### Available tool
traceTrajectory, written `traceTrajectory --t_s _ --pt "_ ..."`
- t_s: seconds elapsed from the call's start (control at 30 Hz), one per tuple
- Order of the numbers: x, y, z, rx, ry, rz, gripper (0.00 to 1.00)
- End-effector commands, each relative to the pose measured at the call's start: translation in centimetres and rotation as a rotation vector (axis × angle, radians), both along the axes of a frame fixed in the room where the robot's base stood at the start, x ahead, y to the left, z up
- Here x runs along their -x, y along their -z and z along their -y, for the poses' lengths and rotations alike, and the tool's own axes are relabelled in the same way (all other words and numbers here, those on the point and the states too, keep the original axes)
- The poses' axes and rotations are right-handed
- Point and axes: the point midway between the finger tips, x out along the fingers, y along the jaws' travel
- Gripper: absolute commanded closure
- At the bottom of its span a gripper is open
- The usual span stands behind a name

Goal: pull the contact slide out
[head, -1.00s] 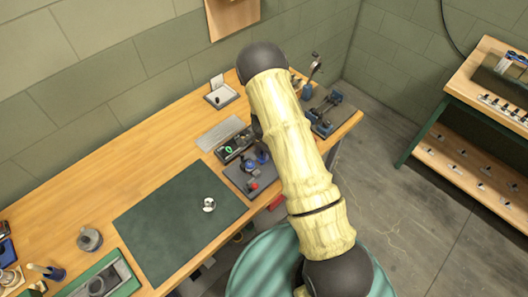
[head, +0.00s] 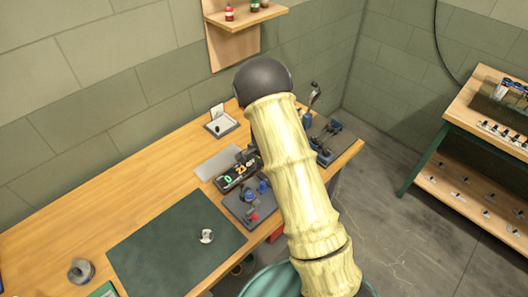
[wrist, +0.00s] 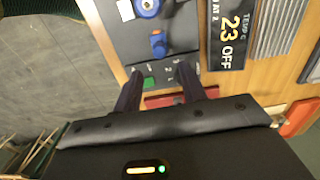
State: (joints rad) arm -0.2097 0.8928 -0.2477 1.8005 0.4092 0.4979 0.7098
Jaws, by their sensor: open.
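In the wrist view my gripper (wrist: 160,72) is open, its two dark fingers spread over the near edge of a dark grey control panel (wrist: 183,38). I cannot tell for sure which part is the contact slide. In the head view the panel (head: 236,208) stands near the bench's front edge with blue parts (head: 262,187) and a red knob (head: 253,217). My arm hides the gripper there.
A display (wrist: 231,40) reading 23 OFF is right of the panel in the wrist view. A dark mat (head: 165,250) with a small metal part (head: 206,236) lies left of the panel on the bench. Blue devices (head: 325,140) stand at its right end.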

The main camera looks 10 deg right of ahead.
Motion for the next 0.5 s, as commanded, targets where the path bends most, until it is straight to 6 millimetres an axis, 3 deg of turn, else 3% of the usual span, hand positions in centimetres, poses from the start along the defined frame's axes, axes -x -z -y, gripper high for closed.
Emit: traceTrajectory --t_s 0.5 --pt "-0.1 -9.4 0.0 0.0 0.0 0.004 0.59"
